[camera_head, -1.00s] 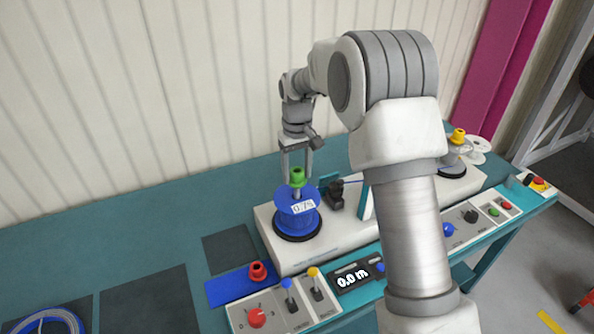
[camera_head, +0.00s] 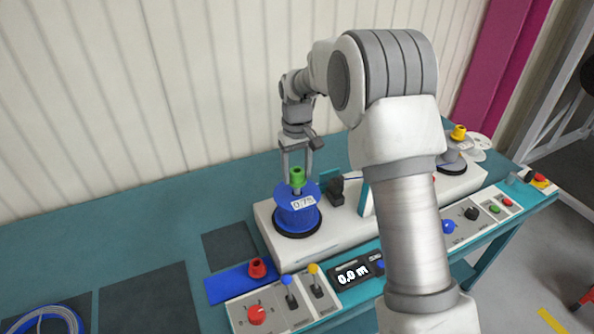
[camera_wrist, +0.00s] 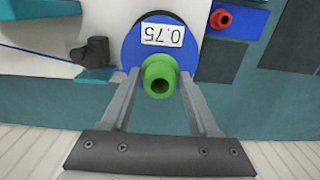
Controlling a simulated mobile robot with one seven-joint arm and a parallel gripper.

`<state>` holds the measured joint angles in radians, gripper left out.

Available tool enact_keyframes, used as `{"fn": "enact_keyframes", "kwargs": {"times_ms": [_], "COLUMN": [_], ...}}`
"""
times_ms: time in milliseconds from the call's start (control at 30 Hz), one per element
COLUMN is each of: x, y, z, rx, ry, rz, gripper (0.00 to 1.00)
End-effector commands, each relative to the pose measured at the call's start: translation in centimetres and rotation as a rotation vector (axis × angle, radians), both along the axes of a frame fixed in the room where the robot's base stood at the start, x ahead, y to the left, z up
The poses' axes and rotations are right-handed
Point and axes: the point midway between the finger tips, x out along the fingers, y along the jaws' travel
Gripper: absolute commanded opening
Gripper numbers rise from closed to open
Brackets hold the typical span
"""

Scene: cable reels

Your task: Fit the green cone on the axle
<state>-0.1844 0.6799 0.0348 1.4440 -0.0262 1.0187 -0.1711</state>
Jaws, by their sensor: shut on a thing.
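The green cone (camera_head: 297,177) sits above the middle of the blue reel labelled 0.75 (camera_head: 297,218). A short grey stretch of what looks like the axle (camera_head: 297,191) shows between cone and reel. My gripper (camera_head: 297,172) points down with a finger on each side of the cone and is shut on it. In the wrist view the cone (camera_wrist: 160,78) lies between the fingertips, over the reel (camera_wrist: 133,50). I cannot tell how far the cone is onto the axle.
A red cone (camera_head: 257,268) stands on a blue mat (camera_head: 228,287) in front. A yellow cone (camera_head: 458,133) tops the right-hand axle. A dark guide block (camera_head: 336,190) stands close right of the reel. Levers and a red knob (camera_head: 256,315) line the front panel. The display reads 0.0 m.

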Motion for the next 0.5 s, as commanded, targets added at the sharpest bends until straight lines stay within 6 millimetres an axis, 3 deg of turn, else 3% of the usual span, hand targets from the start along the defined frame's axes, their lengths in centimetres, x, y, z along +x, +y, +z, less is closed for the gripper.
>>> {"fn": "enact_keyframes", "kwargs": {"times_ms": [500], "x": [0.0], "y": [0.0], "z": [-1.4], "rx": [0.0], "ry": [0.0], "rz": [0.0], "gripper": [0.05]}}
